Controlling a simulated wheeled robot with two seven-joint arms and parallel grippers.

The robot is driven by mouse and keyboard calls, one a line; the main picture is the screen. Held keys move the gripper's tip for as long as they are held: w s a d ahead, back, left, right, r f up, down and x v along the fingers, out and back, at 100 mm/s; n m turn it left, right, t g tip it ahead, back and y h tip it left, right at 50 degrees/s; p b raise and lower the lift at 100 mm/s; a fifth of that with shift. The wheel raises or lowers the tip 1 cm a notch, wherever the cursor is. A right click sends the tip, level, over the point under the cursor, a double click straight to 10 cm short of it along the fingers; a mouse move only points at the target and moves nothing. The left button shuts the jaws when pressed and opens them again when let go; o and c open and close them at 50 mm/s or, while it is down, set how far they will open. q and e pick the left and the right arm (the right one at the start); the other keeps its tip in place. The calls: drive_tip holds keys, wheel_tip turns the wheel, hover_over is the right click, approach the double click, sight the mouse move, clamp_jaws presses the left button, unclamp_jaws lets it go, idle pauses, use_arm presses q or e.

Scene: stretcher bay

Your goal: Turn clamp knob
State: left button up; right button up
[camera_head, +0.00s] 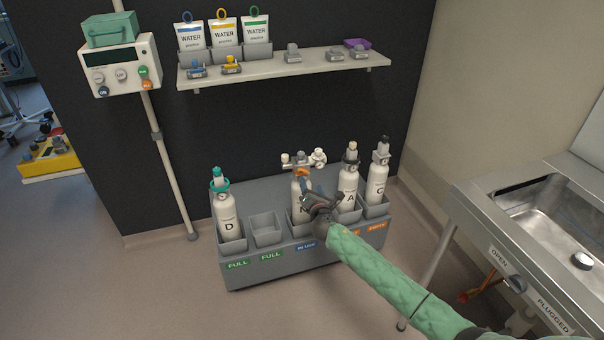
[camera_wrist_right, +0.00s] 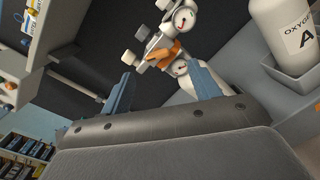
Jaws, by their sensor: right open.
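The middle cylinder (camera_head: 299,187) stands in a slot of the grey rack and carries a regulator (camera_head: 304,160) with gauges and pale knobs. An orange winged piece, which looks like the clamp knob (camera_wrist_right: 160,54), sits on the regulator; it also shows in the head view (camera_head: 303,173). My right gripper (camera_head: 309,196) is in front of this cylinder and hides part of it. In the right wrist view its blue fingers (camera_wrist_right: 165,84) are spread apart, with the orange piece beyond and between them. I cannot tell whether a finger touches it. My left gripper is not in view.
The grey rack (camera_head: 255,271) holds cylinder D (camera_head: 227,213) at left, an empty slot (camera_head: 266,231), and cylinders A (camera_head: 348,186) and C (camera_head: 377,182) close on the right. A shelf (camera_head: 283,70) with water bags hangs above. A metal sink (camera_head: 540,225) stands at right.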

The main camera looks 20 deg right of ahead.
sight(305, 172)
drive_tip(key=shift+n+y, duration=0.3)
drive_tip(key=shift+n, duration=0.5)
drive_tip(key=shift+w, duration=3.9)
drive_tip(key=c, duration=1)
